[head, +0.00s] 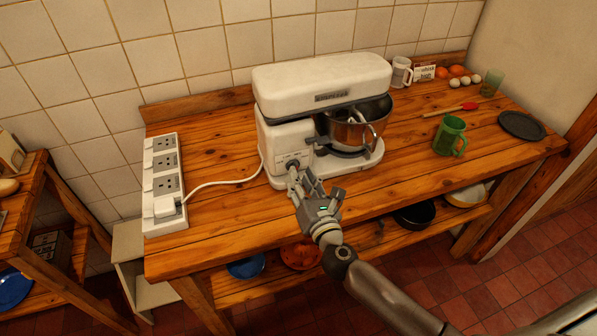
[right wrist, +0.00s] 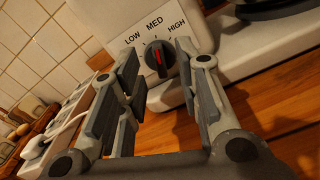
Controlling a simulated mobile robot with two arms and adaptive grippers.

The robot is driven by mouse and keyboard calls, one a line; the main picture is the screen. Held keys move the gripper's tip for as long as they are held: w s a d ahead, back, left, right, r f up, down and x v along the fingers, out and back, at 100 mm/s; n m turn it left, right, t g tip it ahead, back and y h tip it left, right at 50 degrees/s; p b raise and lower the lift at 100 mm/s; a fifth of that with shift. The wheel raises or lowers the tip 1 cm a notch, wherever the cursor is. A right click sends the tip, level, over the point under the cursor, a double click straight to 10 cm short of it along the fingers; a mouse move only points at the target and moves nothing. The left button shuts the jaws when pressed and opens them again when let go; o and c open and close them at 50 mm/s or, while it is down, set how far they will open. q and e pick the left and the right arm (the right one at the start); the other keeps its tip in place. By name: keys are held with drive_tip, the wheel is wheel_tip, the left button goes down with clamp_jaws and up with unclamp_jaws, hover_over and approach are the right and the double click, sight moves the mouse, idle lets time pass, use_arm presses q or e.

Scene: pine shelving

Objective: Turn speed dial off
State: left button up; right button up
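The white stand mixer (head: 318,85) stands on the wooden table, with a steel bowl (head: 352,130) under its head. The speed dial (right wrist: 160,58) is a dark round knob with a red pointer on the mixer's base, below the labels LOW, MED and HIGH. The red pointer aims up, roughly at MED. My right gripper (right wrist: 158,62) is open, with its fingers on either side of the dial; I cannot tell whether they touch it. In the head view my right gripper (head: 305,184) is at the mixer's front and largely hides the dial. My left gripper is not in view.
A white power strip (head: 163,185) with the mixer's plug and cord lies at the table's left end. A green mug (head: 450,136), a red-tipped utensil (head: 468,107) and a dark plate (head: 521,126) are on the right. Bowls sit on the shelf below. The table left of the mixer is mostly clear.

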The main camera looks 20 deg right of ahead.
drive_tip(key=shift+w+a, duration=0.1)
drive_tip(key=shift+w, duration=0.95)
drive_tip(key=shift+c, duration=0.3)
clamp_jaws()
